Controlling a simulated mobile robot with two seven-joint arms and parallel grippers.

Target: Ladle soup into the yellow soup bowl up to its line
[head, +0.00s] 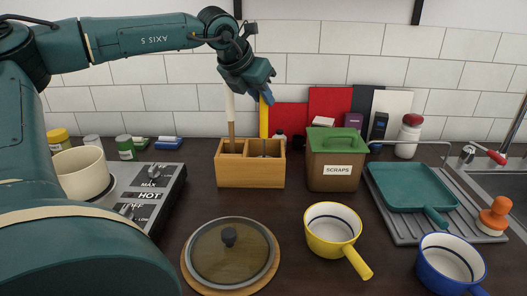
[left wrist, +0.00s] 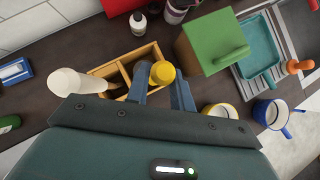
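The yellow soup bowl (head: 322,241) stands upright on the counter, its handle towards the front right. A dark line runs around its pale inside, and I see no soup in it. A yellow-handled utensil (head: 264,121) stands in the right compartment of a wooden holder (head: 250,174); its lower end is hidden. My left gripper (head: 267,97) is above the holder at the handle's top. In the left wrist view, its open fingers stand either side of the yellow handle end (left wrist: 162,73). A cream pot (head: 82,173) sits on the stove, its contents hidden. My right gripper is out of view.
A glass lid (head: 230,255) lies on a round wooden board. A scraps bin (head: 334,176), a blue bowl (head: 432,270) and a teal pan (head: 408,188) stand to the right. The stove (head: 166,195) is left.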

